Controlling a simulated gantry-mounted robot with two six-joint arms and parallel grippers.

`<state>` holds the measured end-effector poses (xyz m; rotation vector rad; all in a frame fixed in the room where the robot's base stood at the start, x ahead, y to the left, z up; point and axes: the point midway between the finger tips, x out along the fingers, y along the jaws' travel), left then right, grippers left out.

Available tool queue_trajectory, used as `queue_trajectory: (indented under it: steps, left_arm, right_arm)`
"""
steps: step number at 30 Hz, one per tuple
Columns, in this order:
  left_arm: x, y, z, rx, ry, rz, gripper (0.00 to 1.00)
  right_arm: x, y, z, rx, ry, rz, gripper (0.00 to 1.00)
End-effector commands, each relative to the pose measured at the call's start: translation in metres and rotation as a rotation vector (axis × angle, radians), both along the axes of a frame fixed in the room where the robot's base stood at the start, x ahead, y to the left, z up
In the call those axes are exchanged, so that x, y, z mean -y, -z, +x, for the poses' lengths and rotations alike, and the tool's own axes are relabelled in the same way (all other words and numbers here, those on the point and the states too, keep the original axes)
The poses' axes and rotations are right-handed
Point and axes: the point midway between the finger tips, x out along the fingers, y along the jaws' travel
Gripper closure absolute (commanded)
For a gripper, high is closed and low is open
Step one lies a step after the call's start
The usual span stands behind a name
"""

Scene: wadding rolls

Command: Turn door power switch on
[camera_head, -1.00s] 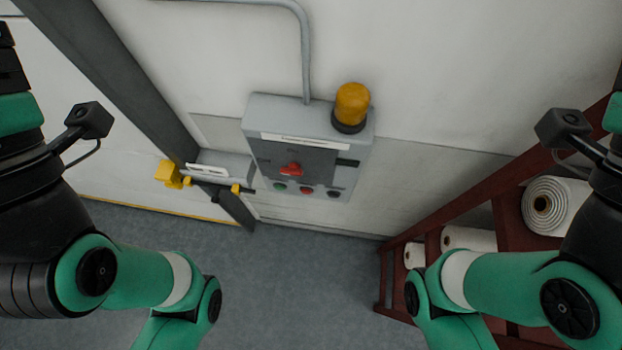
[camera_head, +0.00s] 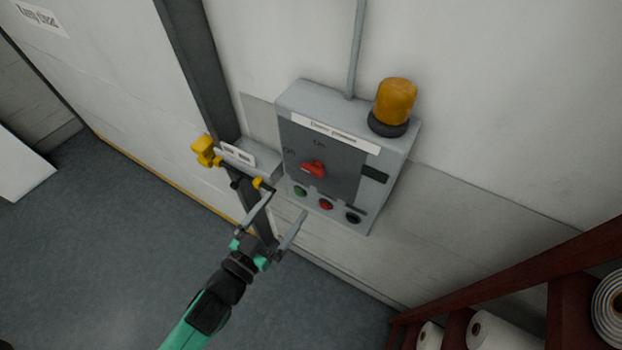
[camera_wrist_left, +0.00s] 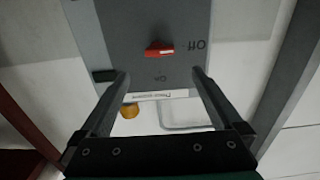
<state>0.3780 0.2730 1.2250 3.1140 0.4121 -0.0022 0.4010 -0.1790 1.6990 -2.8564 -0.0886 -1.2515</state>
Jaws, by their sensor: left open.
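The door power switch is a red rotary handle (camera_head: 313,169) on the dark face of a grey wall box (camera_head: 297,97). Labels stand around it, one above it and one to its left. In the left wrist view the red handle (camera_wrist_left: 159,49) appears upside down, with "Off" beside it, ahead of the fingers. My left gripper (camera_head: 281,211) is open and empty, below and in front of the box, apart from the handle. My right gripper is out of view.
Green (camera_head: 300,191), red (camera_head: 326,204) and black (camera_head: 353,217) buttons line the box's lower edge. An orange beacon (camera_head: 395,100) sits on top. A yellow-handled latch (camera_head: 206,151) is to the left. A red rack (camera_head: 500,275) with white rolls stands at right.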

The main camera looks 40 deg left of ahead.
Motion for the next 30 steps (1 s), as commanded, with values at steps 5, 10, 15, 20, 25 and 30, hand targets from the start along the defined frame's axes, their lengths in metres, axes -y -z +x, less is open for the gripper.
queue_trajectory:
  steps: [5, 10, 15, 20, 25, 30]
  left_arm:
    - [-0.009, -0.004, 0.031, 0.002, -0.002, 0.001, 0.00]
    - [-0.019, -0.004, 0.069, 0.002, -0.001, 0.001, 0.00]
    - [-0.026, -0.002, 0.096, 0.002, 0.000, 0.001, 0.00]
    - [-0.029, -0.001, 0.106, 0.001, 0.000, 0.000, 0.00]
    - [-0.029, -0.001, 0.106, 0.000, 0.000, 0.000, 0.00]
    - [-0.029, -0.001, 0.106, 0.001, 0.000, 0.000, 0.22]
  right_arm:
    - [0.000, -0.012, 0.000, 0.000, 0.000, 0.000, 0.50]
    - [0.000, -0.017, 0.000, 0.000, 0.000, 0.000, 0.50]
    - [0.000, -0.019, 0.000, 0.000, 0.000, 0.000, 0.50]
    - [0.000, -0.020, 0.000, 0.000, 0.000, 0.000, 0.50]
    - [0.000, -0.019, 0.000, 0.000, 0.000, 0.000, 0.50]
    - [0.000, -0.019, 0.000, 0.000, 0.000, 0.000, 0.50]
